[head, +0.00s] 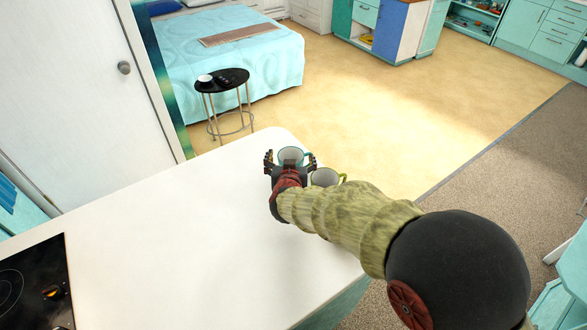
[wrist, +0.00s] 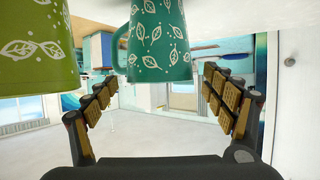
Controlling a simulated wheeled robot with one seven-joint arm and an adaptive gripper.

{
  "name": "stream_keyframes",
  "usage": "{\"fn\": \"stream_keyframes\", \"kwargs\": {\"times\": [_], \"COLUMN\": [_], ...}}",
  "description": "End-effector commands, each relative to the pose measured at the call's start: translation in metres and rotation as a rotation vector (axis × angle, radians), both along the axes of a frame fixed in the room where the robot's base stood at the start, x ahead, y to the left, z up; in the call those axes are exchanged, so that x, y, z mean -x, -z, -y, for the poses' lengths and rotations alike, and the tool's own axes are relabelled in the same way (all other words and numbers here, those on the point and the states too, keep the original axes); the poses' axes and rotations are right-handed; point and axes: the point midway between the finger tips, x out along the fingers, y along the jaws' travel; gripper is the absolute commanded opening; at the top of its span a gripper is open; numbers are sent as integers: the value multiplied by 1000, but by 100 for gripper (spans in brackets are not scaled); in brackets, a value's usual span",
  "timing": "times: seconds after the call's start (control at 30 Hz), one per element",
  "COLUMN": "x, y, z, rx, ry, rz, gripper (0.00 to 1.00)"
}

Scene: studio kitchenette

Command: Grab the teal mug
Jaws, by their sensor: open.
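The teal mug (head: 291,152) stands upright near the far end of the white counter, in the head view. It also shows in the wrist view (wrist: 158,42), upside down, with white leaf patterns and its handle on the green mug's side. My gripper (head: 290,162) is open around the near side of the mug, one finger to each side. In the wrist view the mug's body lies between the open fingers (wrist: 160,84); I cannot tell whether either touches it. My gripper hides part of the mug in the head view.
A green mug (head: 325,177) stands close to the right of my gripper, and shows large at the left of the wrist view (wrist: 35,48). The counter (head: 170,240) is clear to the left. A cooktop (head: 35,285) lies at the lower left. A black side table (head: 222,80) stands beyond.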

Motion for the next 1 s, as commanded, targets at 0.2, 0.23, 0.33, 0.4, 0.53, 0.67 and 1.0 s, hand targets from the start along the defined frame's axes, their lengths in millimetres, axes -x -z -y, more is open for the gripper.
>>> {"fn": "stream_keyframes", "kwargs": {"times": [0.2, 0.23, 0.33, 0.4, 0.53, 0.67, 1.0], "x": [0, 0, 0, 0, 0, 0, 1], "y": [-1, -1, -1, -1, -1, -1, -1], "z": [0, 0, 0, 0, 0, 0, 0], "rx": [0, 0, 0, 0, 0, 0, 0], "ry": [0, 0, 0, 0, 0, 0, 0], "rz": [0, 0, 0, 0, 0, 0, 0], "gripper": [78, 76, 70, 66, 59, 52, 32]}}
